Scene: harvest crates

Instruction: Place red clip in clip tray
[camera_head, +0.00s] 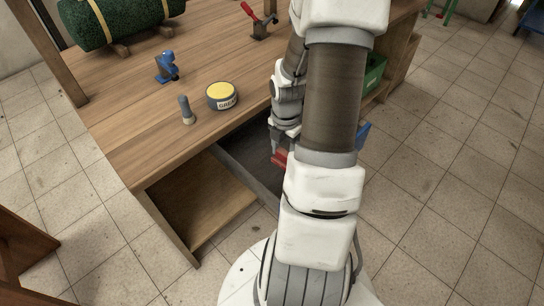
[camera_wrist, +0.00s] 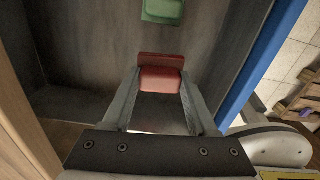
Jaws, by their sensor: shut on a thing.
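The red clip (camera_wrist: 160,78) is between the two fingers of my gripper (camera_wrist: 160,92), which is shut on it. In the head view the red clip (camera_head: 279,158) shows at the tip of my gripper (camera_head: 276,148), partly hidden by my arm. The gripper is over a dark grey open drawer-like space (camera_head: 245,165) at the front of the bench. In the wrist view a dark interior (camera_wrist: 90,65) lies below and around the clip. A small green piece (camera_wrist: 163,10) is in it, beyond the clip. I cannot tell which part is the clip tray.
The wooden bench top (camera_head: 130,120) holds a yellow-topped tin (camera_head: 222,96), a grey-blue cylinder (camera_head: 186,110), a blue clamp (camera_head: 166,67) and a red-handled clamp (camera_head: 261,22). A green crate (camera_head: 375,72) is behind my arm. A blue edge (camera_wrist: 262,62) stands close at the gripper's right.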

